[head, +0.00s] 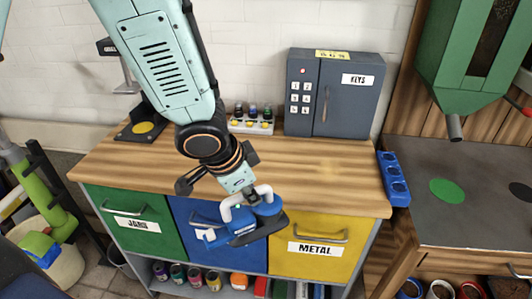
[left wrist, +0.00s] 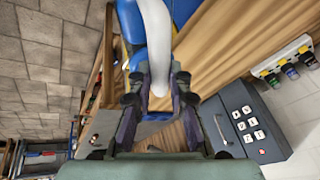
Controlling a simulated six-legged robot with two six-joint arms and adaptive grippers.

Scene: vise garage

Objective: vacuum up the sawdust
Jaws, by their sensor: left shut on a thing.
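My left gripper (head: 252,194) is shut on the white handle of a handheld vacuum (head: 268,207) with a blue body and a dark flat underside. The vacuum is in front of the drawer fronts, near the counter's front edge, and seems to be in the air. In the left wrist view the fingers (left wrist: 160,86) close around the white handle (left wrist: 155,40), with blue parts of the vacuum beside it. I cannot make out any sawdust in either view. My right gripper is not in view.
A wooden counter (head: 320,170) carries a grey key safe (head: 340,95) and a rack of small bottles (head: 250,125). Below are green, blue and yellow drawers (head: 318,262). A metal-topped bench (head: 480,220) stands right, under a green machine (head: 470,60). The counter's middle right is clear.

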